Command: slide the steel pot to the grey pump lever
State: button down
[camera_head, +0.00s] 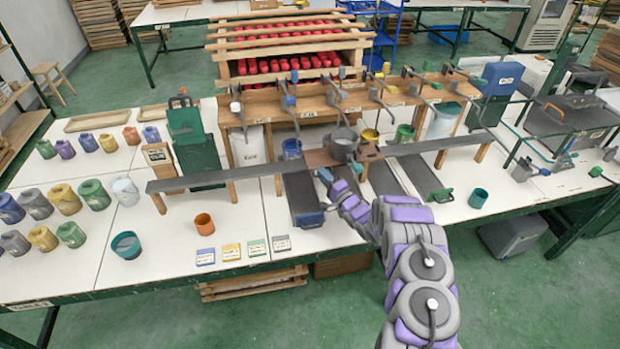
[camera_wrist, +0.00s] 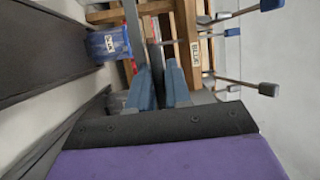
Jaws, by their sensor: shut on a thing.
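The steel pot (camera_head: 343,142) stands upright on a brown carriage (camera_head: 320,158) on the long grey rail, near the middle of the table. My gripper (camera_head: 325,176) is at the front of the carriage, just below the pot. In the wrist view my gripper (camera_wrist: 160,85) is shut, its blue-grey fingers close around a thin grey part; which part of the pot or carriage this is cannot be told. A grey-ended lever (camera_head: 332,97) is on the wooden rack behind the pot, slightly left; whether it is the grey pump lever is unclear.
The rail (camera_head: 220,180) runs clear to the left of the carriage and continues right (camera_head: 440,144). Below it are dark chutes (camera_head: 299,190). Several levers hang from the rack. An orange cup (camera_head: 204,222) stands in front.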

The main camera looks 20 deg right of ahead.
jog(key=shift+s+d+f, duration=0.1)
jog(key=shift+d+f, duration=0.25)
jog(key=shift+d, duration=0.05)
jog(key=c, duration=1.2)
grip_release()
jog(key=shift+c, duration=0.2)
jog(key=shift+o, duration=0.5)
jog(key=shift+r, duration=0.15)
jog(key=p+v, duration=0.1)
jog(key=v, duration=1.6)
jog(key=shift+f+p, duration=0.2)
jog(key=shift+p, duration=0.2)
jog(key=shift+d, duration=0.1)
